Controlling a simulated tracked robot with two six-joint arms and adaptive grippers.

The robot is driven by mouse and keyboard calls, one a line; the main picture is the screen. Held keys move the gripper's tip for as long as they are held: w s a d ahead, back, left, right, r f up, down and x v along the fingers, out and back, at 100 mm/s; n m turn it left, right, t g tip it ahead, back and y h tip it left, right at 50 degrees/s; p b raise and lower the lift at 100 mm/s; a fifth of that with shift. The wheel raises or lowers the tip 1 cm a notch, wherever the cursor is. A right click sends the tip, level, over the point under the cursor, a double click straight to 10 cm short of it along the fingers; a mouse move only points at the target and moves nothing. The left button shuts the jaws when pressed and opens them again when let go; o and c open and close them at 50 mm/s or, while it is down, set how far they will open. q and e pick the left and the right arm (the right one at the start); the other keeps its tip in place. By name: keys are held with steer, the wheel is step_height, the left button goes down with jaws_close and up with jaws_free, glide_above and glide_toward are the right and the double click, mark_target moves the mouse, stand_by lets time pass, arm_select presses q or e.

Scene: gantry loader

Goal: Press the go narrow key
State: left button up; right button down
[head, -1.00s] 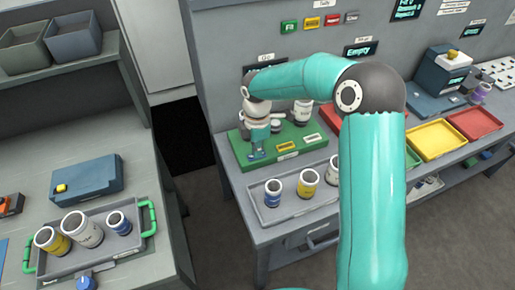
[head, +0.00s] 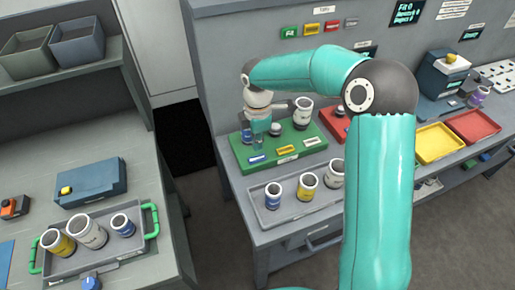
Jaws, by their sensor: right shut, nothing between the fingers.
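The green board (head: 240,160) stands on the bench in the middle of the head view. Along its front edge lie a blue key (head: 257,159), a yellow key (head: 286,149) and a white key (head: 312,141); their labels are too small to read. My right gripper (head: 261,146) points down over the board's left part, just behind the blue key. It is shut and empty. The blue key shows clear in front of the fingertips; I cannot tell the exact height of the tips. My left gripper is not in view.
A white jar (head: 303,110) stands at the back of the green board. In front, a grey tray (head: 290,217) holds several jars. A red board (head: 334,120) and a yellow bin (head: 438,143) are to the right. Another tray of jars (head: 80,268) sits on the left bench.

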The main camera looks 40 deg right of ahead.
mark_target(257, 158)
step_height(257, 158, up, 8)
stand_by(1.0)
